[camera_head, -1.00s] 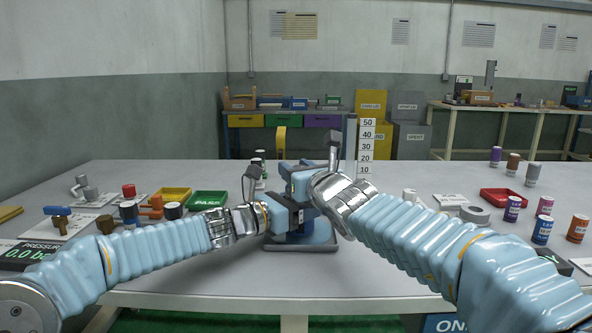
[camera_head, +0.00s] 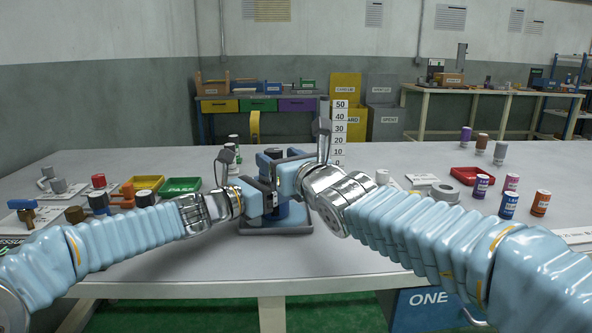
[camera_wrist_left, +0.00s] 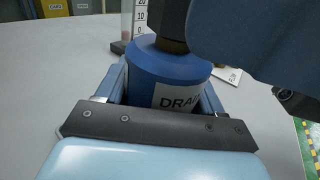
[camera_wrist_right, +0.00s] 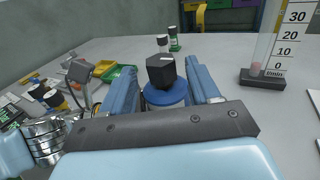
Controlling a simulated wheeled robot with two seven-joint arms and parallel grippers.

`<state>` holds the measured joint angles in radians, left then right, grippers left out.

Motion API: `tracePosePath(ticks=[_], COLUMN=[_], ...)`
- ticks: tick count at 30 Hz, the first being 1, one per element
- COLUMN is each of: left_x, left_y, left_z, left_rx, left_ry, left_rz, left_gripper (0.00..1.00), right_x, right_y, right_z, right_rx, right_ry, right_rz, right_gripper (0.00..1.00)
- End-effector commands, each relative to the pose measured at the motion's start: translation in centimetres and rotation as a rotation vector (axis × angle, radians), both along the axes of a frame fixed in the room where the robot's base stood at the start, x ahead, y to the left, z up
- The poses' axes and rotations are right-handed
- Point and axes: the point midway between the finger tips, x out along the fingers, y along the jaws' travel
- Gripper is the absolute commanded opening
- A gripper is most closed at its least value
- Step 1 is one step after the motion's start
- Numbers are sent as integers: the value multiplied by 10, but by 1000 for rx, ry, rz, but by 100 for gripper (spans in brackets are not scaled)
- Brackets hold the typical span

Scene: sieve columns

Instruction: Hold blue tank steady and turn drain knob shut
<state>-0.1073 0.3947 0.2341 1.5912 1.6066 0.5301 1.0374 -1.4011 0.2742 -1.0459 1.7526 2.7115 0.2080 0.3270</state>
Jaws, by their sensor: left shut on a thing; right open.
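The blue tank (camera_wrist_left: 168,72), with a white label reading "DRAI…", stands upright between the fingers of my left gripper (camera_wrist_left: 165,85), which is shut on it. In the head view my left gripper (camera_head: 262,198) reaches the tank (camera_head: 288,213) from the left. The dark drain knob (camera_wrist_right: 160,71) sits on top of the blue tank (camera_wrist_right: 164,97). My right gripper (camera_wrist_right: 165,85) is open, with one finger on each side of the knob and visible gaps. In the head view my right gripper (camera_head: 283,178) covers much of the tank's top.
The tank stands on a flat grey-blue base (camera_head: 270,230). A flow scale (camera_head: 339,135) stands close behind. Yellow (camera_head: 143,190) and green (camera_head: 180,187) trays and valve parts lie left. A red tray (camera_head: 477,176) and several small bottles stand right. The front table is clear.

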Motion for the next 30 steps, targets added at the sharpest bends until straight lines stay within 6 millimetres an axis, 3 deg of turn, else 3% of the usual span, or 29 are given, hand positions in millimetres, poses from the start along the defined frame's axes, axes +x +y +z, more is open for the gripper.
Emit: tracePosePath(ticks=[3,15,30], left_x=[0,0,0], left_y=[0,0,0], left_z=[0,0,0], left_rx=[0,-1,-1], left_ry=[0,-1,-1], left_rz=[0,0,0], left_gripper=[19,19,19], right_x=[-15,-47,-62], right_y=[-5,-19,-30], right_z=[1,-1,-1], right_rx=[4,-2,1], right_ry=[0,0,3], right_rz=[5,4,0], right_gripper=[61,61,61])
